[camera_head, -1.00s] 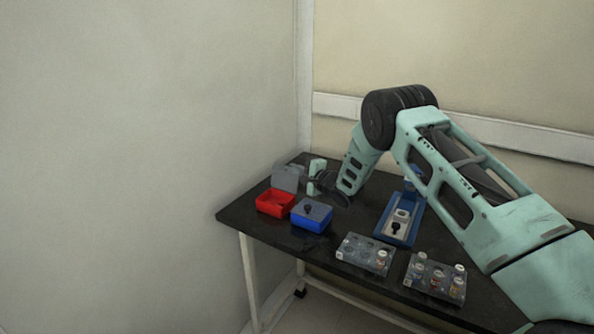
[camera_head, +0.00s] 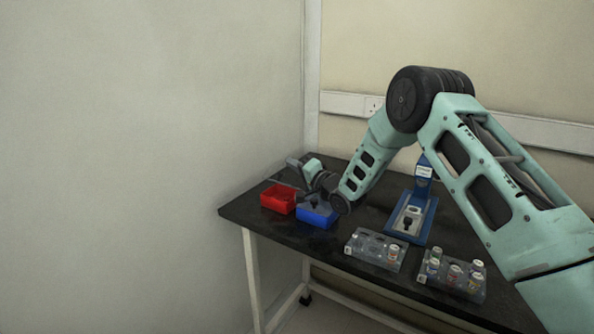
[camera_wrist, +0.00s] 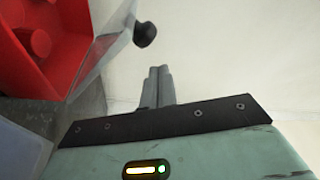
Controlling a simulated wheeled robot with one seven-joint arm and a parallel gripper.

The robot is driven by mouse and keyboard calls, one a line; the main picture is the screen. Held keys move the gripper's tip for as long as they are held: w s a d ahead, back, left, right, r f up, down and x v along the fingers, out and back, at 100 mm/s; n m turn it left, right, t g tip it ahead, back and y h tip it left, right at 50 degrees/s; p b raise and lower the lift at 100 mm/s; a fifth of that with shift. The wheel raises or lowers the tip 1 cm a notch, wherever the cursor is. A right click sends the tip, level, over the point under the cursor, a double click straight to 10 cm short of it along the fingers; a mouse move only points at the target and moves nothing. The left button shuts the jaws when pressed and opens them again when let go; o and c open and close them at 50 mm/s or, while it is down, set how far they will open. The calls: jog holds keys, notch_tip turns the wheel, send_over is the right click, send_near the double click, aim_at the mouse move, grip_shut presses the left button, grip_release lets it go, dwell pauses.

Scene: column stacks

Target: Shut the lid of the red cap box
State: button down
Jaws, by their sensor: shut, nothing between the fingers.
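The red cap box (camera_head: 278,201) stands at the left of the black table with its inside exposed. In the wrist view the red box (camera_wrist: 70,62) shows red caps inside. Its grey, see-through lid (camera_wrist: 108,47) is raised at an angle and seen nearly edge-on, with a black knob (camera_wrist: 145,34) on its outer side. In the head view the lid is hard to make out beside my gripper. My gripper (camera_head: 291,162) is behind the red box. Its fingers (camera_wrist: 159,72) are together and empty, close to the knob; I cannot tell whether they touch the lid.
A blue box (camera_head: 316,219) stands right of the red one, partly behind my wrist. A blue stand (camera_head: 422,213) is farther right. Two clear racks with capped vials, one left (camera_head: 366,250) and one right (camera_head: 436,283), lie near the front edge. A wall is close behind the table.

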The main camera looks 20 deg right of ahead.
jog(key=shift+s+a+f, duration=0.1)
jog(key=shift+s+a, duration=0.25)
jog(key=shift+a, duration=0.1)
jog(key=shift+a+b, duration=0.1)
jog(key=shift+b, duration=0.2)
